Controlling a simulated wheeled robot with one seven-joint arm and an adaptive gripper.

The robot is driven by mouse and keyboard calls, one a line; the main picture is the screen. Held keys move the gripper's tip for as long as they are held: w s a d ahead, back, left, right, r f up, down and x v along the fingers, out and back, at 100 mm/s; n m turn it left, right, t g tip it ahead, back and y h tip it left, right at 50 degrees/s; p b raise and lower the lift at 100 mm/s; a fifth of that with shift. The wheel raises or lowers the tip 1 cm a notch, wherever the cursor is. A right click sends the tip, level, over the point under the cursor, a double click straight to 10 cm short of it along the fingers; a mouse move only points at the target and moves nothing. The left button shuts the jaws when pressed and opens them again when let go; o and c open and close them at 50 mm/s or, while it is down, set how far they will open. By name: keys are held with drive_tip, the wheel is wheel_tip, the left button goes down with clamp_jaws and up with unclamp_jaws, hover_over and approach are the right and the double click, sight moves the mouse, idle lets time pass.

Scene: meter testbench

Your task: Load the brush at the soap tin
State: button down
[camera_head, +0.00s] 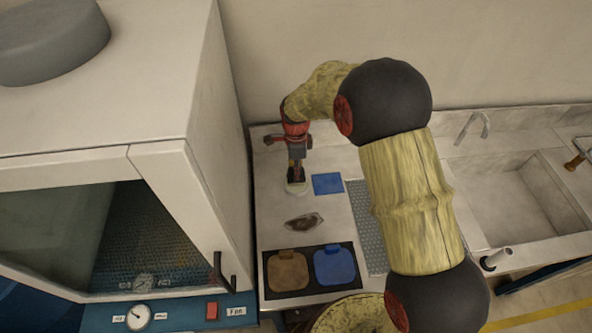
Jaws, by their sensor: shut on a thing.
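My gripper (296,176) points down at the back left of the white worktop (272,215). It is shut on a thin dark thing, most likely the brush, which is largely hidden by the fingers. A small pale round tin (296,188), which looks like the soap tin, is directly below the fingertips. From this view I cannot tell whether the brush touches the tin's contents.
A blue square (327,184) lies right of the tin, and a dark brown patch (304,222) in front. A black tray (308,291) holds a brown and a blue pad. A white cabinet (185,190) stands close on the left; a sink (532,195) is right.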

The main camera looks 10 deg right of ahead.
drive_tip(key=shift+f, duration=0.6)
idle(1.3)
drive_tip(key=shift+r, duration=0.1)
drive_tip(key=shift+r+p, duration=2.05)
drive_tip(key=shift+r, duration=1.45)
drive_tip(key=shift+f, duration=0.1)
